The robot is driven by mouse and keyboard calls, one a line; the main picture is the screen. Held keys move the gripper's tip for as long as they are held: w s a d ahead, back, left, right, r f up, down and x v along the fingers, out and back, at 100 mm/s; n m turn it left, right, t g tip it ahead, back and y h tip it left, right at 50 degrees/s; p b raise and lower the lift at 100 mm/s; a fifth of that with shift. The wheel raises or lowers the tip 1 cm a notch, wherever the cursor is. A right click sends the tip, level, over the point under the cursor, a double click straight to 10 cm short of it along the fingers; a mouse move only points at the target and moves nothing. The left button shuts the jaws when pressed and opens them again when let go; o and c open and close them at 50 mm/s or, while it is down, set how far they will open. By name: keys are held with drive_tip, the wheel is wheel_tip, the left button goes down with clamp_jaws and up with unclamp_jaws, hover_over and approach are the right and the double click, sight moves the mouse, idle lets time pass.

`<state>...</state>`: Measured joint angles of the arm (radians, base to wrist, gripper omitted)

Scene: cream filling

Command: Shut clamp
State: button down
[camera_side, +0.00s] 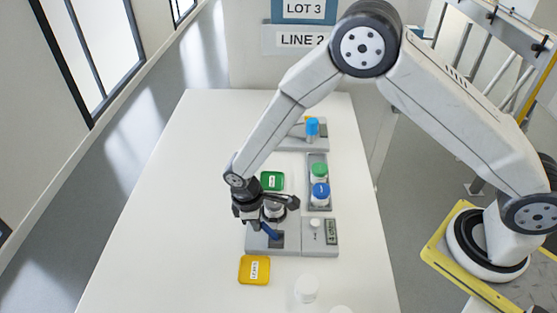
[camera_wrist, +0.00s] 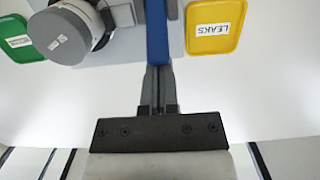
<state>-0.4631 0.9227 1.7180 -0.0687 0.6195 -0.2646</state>
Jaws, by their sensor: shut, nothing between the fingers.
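The grey clamp station (camera_side: 290,250) stands on the white table, with a display and a white knob on its right part. A blue bar (camera_side: 269,230), which looks like the clamp's lever, slants over its left part. It also shows at the top middle of the wrist view (camera_wrist: 157,32). My gripper (camera_side: 258,222) is shut and empty, low over the station at the bar. In the wrist view the dark fingers (camera_wrist: 158,82) are together in line with the bar's near end; I cannot tell whether they touch. A grey round part (camera_wrist: 62,36) sits beside the bar.
A yellow "LEAKS" tray (camera_side: 254,270) lies in front of the station and a green tray (camera_side: 272,181) behind it. A rack holds a green-capped jar (camera_side: 319,170) and a blue-capped jar (camera_side: 320,193). White pieces (camera_side: 306,289) stand at the front. The table's left side is clear.

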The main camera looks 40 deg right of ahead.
sight(270, 230)
drive_tip(key=shift+s+d+r, duration=0.15)
drive_tip(key=shift+s+d, duration=0.05)
drive_tip(key=shift+s+d+r+t+y, duration=0.3)
drive_tip(key=shift+s+d+t+y, duration=0.1)
drive_tip(key=shift+t+y, duration=0.5)
drive_tip(key=shift+s+d+r, duration=0.3)
drive_tip(key=shift+s+d, duration=0.35)
drive_tip(key=shift+d, duration=0.05)
drive_tip(key=shift+s+d, duration=0.65)
drive_tip(key=shift+s, duration=0.05)
drive_tip(key=shift+r, duration=0.15)
drive_tip(key=shift+r, duration=0.7)
drive_tip(key=shift+w+a, duration=0.1)
